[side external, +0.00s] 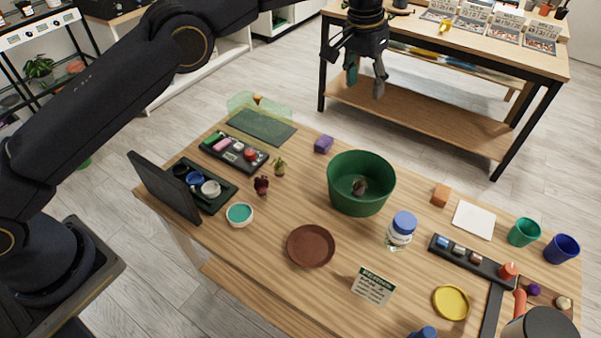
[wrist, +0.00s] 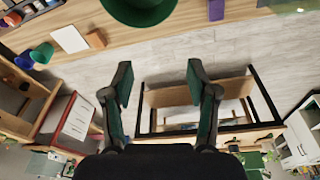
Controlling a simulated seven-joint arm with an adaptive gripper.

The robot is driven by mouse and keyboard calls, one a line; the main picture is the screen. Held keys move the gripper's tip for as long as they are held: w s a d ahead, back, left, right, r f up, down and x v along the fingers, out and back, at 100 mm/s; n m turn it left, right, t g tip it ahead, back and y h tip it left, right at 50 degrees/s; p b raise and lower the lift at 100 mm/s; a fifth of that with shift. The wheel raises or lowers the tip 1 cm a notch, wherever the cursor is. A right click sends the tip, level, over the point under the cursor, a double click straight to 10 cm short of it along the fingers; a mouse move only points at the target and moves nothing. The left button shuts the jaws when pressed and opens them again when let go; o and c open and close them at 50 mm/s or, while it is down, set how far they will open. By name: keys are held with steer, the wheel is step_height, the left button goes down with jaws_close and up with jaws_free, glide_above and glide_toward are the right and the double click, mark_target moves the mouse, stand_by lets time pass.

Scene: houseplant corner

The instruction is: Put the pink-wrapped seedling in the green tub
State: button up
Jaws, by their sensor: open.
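The green tub (side external: 345,205) stands upright on the table, and its edge shows at the top of the wrist view (wrist: 142,14). A small dark, slightly pinkish thing (side external: 359,187) is inside it; I cannot tell for certain whether this is the pink-wrapped seedling. Left of the tub stand a small dark-red plant (side external: 262,186) and a small green plant (side external: 279,168). My gripper (side external: 365,83) is open and empty, high above and behind the tub, clear of the table. Its spread fingers also show in the wrist view (wrist: 158,82).
A brown saucer (side external: 311,247), a blue-capped jar (side external: 399,232) and a sign (side external: 373,286) stand in front of the tub. A purple block (side external: 323,144) and an orange block (side external: 440,195) flank it. Black trays lie at both sides. A second table (side external: 450,125) stands behind.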

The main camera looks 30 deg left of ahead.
steer(key=s+a+r+n+t, duration=0.1)
steer(key=s+a+r, duration=0.35)
steer(key=r, duration=0.35)
steer(key=s+a+r+t, duration=0.1)
steer(key=s+a+r, duration=0.3)
steer(key=a+r, duration=0.25)
steer(key=s+a+r+n+t, duration=0.1)
steer(key=s+a+r, duration=0.3)
steer(key=r, duration=0.4)
steer(key=s+a+t, duration=0.1)
steer(key=s+a, duration=0.5)
steer(key=s, duration=0.7)
steer(key=s+a+f, duration=0.2)
steer(key=s+f, duration=1)
steer(key=f, duration=0.2)
steer(key=shift+s+a+f+n+y, duration=0.3)
steer(key=shift+a+f+y, duration=0.05)
steer(key=shift+f+y, duration=0.05)
